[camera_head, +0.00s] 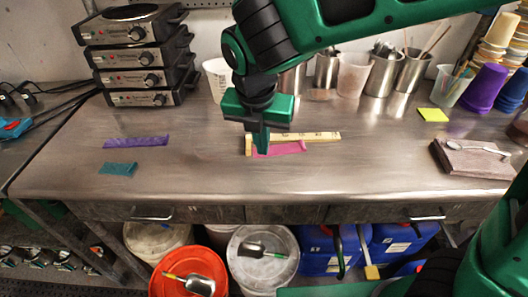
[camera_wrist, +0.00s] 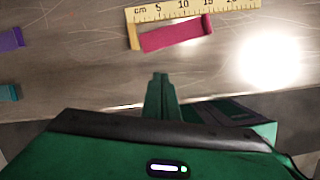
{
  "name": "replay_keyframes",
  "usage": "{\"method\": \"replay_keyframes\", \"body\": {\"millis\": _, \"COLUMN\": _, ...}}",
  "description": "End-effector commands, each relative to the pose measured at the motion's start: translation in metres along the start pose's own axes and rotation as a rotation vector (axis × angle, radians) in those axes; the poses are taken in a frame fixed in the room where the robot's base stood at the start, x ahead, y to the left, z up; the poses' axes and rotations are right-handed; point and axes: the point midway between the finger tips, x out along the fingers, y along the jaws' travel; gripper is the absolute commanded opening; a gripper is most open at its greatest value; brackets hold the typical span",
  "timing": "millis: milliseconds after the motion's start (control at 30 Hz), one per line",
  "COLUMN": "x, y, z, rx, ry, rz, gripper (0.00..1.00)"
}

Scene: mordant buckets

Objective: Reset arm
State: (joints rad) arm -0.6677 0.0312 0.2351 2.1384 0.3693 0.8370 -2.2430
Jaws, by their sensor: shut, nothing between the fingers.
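My green gripper (camera_head: 262,140) points down over the middle of the steel workbench (camera_head: 200,185). Its fingers are together with nothing between them; they also show in the wrist view (camera_wrist: 160,82). Just behind and beside the fingertips lie a magenta strip (camera_head: 283,149) and a wooden ruler (camera_head: 318,136). In the wrist view the magenta strip (camera_wrist: 175,34) lies along the ruler (camera_wrist: 190,9), ahead of the fingers and apart from them. My arm reaches in from the upper right of the head view.
A purple strip (camera_head: 136,142) and a teal strip (camera_head: 117,169) lie at left. Stacked hotplates (camera_head: 138,60), a white beaker (camera_head: 217,78) and metal containers (camera_head: 385,75) line the back. A brown block (camera_head: 472,158) is at right. Buckets (camera_head: 205,265) stand below. The bench front is clear.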

Motion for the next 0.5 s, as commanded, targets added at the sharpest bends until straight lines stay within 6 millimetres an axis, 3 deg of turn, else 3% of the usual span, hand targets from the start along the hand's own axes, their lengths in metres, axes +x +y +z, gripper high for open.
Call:
{"method": "replay_keyframes", "body": {"millis": 200, "x": -0.027, "y": 0.001, "z": 0.000, "rx": 0.000, "ry": -0.001, "rz": 0.001, "gripper": 0.00}}
{"method": "replay_keyframes", "body": {"millis": 500, "x": -0.032, "y": -0.010, "z": 0.006, "rx": 0.057, "ry": 0.001, "rz": -0.007, "gripper": 0.00}}
